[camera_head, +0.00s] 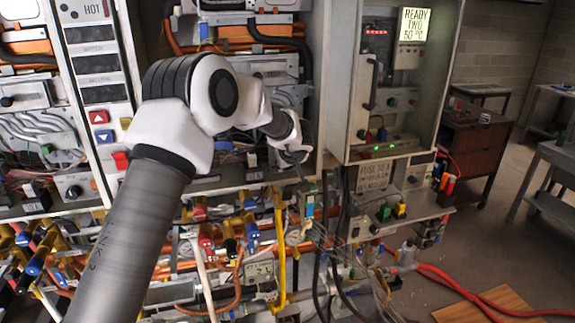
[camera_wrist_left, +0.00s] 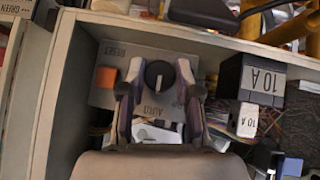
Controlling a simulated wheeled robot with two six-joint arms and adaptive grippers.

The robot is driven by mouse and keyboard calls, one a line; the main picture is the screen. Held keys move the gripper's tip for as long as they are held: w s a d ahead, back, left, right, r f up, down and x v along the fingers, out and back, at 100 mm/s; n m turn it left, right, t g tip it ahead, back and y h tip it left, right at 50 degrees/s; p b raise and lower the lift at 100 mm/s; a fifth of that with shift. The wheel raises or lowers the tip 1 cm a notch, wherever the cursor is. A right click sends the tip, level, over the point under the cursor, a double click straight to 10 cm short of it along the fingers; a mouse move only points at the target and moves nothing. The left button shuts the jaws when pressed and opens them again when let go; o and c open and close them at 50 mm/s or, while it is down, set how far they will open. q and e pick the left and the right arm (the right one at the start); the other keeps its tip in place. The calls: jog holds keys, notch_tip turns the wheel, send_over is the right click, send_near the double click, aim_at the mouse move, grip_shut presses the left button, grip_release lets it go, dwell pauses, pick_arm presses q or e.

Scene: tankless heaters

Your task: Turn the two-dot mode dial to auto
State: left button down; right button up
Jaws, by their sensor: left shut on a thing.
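The mode dial (camera_wrist_left: 157,74) is a round black knob on a grey plate (camera_wrist_left: 175,58) in the left wrist view. A short white mark shows on its lower side, toward the AUTO label below it. RESET is printed at the plate's upper left. I cannot make out any dots. My left gripper (camera_wrist_left: 160,70) has one finger on each side of the dial and is shut on it. In the head view my left gripper (camera_head: 297,157) reaches into the open heater housing at the centre, and the dial cannot be made out there. My right gripper is not in view.
An orange block (camera_wrist_left: 106,77) sits left of the dial. A black 10 A block (camera_wrist_left: 243,78) and loose wires lie to the right, inside the housing wall (camera_wrist_left: 57,85). In the head view, a lit display (camera_head: 414,24) reads READY TWO 50 °C.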

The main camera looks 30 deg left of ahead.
pick_arm(q)
jog(key=shift+r, duration=0.15)
jog(key=c, duration=1.1)
grip_release()
jog(key=shift+s+d+r, duration=0.1)
jog(key=shift+d, duration=0.05)
jog(key=v, duration=1.1)
jog(key=shift+s+d+r, duration=0.15)
jog(key=shift+s+r, duration=0.1)
jog(key=shift+r, duration=0.05)
jog(key=shift+s, duration=0.1)
jog(key=shift+d, duration=0.1)
